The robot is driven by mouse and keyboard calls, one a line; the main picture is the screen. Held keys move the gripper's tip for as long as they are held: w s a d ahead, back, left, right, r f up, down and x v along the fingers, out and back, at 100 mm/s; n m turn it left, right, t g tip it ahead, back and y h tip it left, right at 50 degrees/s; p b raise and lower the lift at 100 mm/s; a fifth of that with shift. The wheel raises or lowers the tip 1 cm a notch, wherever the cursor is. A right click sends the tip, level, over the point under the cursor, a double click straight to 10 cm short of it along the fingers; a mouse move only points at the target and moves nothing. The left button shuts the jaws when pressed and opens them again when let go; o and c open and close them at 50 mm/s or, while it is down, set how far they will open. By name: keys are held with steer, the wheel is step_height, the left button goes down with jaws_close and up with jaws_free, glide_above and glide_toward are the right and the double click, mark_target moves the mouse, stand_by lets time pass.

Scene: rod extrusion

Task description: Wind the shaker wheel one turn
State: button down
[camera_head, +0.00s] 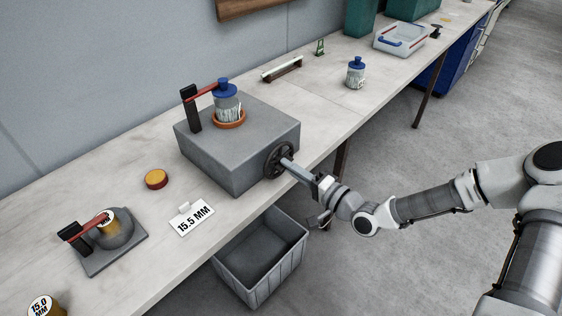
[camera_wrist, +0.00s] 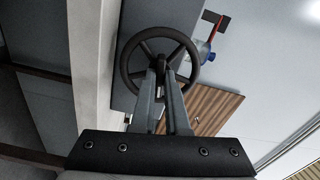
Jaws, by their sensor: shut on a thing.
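The shaker is a grey box (camera_head: 235,150) on the bench, with a dark spoked wheel (camera_head: 276,160) on its right side. A blue-capped jar (camera_head: 228,107) sits upright in an orange ring (camera_head: 229,125) on top of the box, under a red clamp arm (camera_head: 203,91). My gripper (camera_head: 290,164) reaches the wheel from the right. In the wrist view the wheel (camera_wrist: 128,62) faces me, and the fingers of my gripper (camera_wrist: 161,74) are shut at its middle, on what looks like its handle. The fingers hide part of the handle and lower rim.
A grey bin (camera_head: 262,262) stands on the floor below the bench front. A second blue-capped jar (camera_head: 355,75) stands further along the bench.

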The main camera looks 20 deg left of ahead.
steer(key=shift+m, duration=0.9)
steer(key=shift+p, duration=0.3)
steer(key=shift+m, duration=1.1)
steer(key=shift+m, duration=0.9)
steer(key=shift+m, duration=1.1)
